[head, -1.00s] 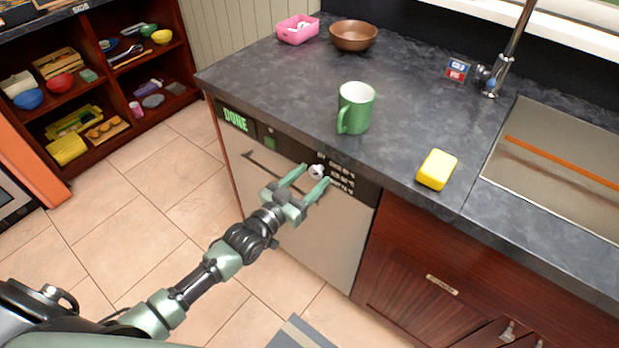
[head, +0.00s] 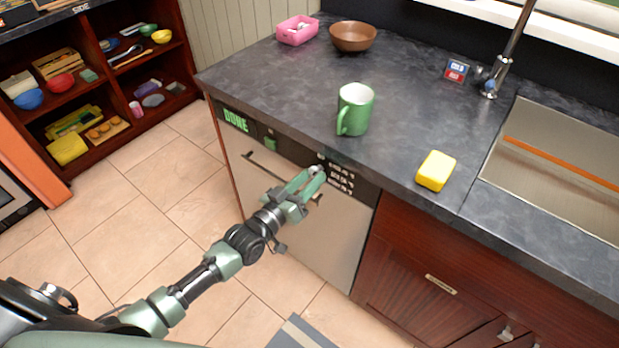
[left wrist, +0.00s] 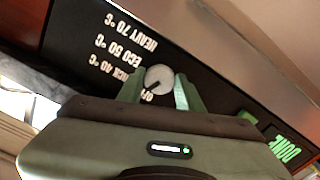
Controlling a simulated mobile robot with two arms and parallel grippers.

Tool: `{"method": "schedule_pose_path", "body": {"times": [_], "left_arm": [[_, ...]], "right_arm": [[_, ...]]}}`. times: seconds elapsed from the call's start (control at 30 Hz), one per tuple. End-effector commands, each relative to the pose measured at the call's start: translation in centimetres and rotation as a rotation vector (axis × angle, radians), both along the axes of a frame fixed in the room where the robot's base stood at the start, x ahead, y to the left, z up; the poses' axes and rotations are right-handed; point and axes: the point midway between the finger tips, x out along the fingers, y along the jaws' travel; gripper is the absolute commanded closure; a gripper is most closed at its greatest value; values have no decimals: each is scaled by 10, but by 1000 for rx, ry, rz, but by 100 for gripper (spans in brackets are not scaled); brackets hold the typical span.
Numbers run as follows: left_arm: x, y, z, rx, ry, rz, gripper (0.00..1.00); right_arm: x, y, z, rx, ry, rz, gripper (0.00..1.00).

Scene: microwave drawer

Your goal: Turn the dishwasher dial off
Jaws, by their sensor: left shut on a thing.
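The dishwasher (head: 325,245) has a black control panel along its top with a green DONE display (head: 236,120). The round silver dial (left wrist: 159,79) sits on the panel among the labels HEAVY 70, ECO 50, a partly covered 40 °C label and OFF. Its dark pointer line slants toward the lower left in the left wrist view, near the OFF label. My left gripper (head: 312,180) is shut on the dial, with one green finger on each side of it; the fingers also show in the left wrist view (left wrist: 158,90). My right gripper is not in view.
The dishwasher handle (head: 262,169) runs just below the panel, near my left arm. On the counter above stand a green mug (head: 355,108), a yellow sponge (head: 436,170), a brown bowl (head: 353,36) and a pink basket (head: 297,30). The sink (head: 560,165) is at right.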

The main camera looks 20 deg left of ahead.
Motion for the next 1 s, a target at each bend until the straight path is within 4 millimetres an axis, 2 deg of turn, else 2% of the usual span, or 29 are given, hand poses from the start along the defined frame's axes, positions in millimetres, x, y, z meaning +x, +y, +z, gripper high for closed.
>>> {"method": "schedule_pose_path", "body": {"times": [0.2,0.5,1.0], "left_arm": [[0,0,0,-165,59,0,100],[0,0,0,-321,117,0,100],[0,0,1,-388,140,0,100]], "right_arm": [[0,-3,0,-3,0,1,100],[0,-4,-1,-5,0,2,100],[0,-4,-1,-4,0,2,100]]}}
